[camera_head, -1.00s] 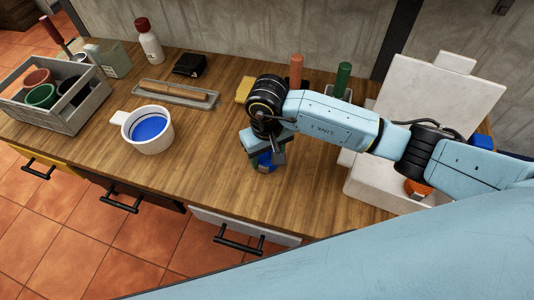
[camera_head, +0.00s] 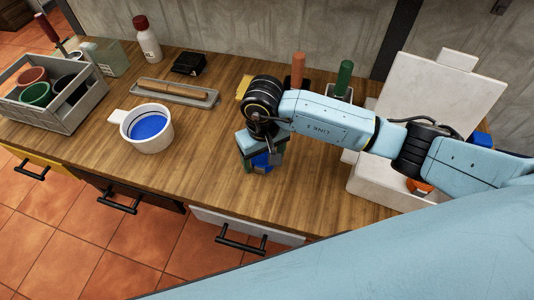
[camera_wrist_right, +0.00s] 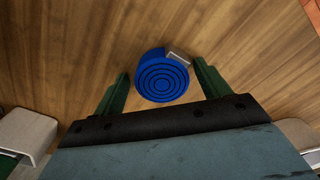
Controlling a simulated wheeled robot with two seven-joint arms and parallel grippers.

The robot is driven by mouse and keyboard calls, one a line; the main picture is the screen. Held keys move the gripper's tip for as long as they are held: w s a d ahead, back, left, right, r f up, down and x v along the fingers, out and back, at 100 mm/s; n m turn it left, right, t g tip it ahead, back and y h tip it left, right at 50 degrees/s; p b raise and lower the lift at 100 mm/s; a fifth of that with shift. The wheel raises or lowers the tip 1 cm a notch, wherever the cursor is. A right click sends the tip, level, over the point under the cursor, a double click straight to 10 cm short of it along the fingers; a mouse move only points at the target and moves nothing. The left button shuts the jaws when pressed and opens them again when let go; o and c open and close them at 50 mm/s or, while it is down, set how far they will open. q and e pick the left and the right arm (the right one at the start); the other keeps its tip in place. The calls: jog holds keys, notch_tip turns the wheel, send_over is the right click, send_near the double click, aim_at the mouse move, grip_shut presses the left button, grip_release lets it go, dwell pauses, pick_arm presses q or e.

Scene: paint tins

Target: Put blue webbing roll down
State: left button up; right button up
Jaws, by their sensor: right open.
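The blue webbing roll (camera_wrist_right: 162,78) shows in the right wrist view as a coiled disc with a pale metal end piece, resting on the wooden worktop. My right gripper (camera_wrist_right: 160,88) is open, with its two green fingers apart on either side of the roll and a gap between each finger and the roll. In the head view the right gripper (camera_head: 261,163) is low over the middle of the worktop, and the blue roll (camera_head: 262,160) is partly hidden by it. My left gripper is not in view.
A white pot of blue paint (camera_head: 149,128) stands to the left. A grey crate with several small pots (camera_head: 70,122) is at the far left. A grey tray (camera_head: 174,96) lies behind. A white box-like stand (camera_head: 385,185) is at the right. The front worktop is clear.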

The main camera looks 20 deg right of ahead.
aim_at(266, 155)
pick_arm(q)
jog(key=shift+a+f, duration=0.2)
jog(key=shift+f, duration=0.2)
pick_arm(e)
jog(key=shift+f, duration=0.3)
jog(key=shift+r, duration=0.1)
jog(key=shift+d+r+p, duration=0.3)
jog(key=shift+d+r, duration=0.55)
jog(key=shift+r, duration=0.4)
pick_arm(q)
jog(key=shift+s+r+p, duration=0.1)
jog(key=shift+p, duration=0.55)
pick_arm(e)
notch_tip(266, 155, up, 10)
jog(key=a, duration=0.2)
jog(key=shift+f, duration=0.2)
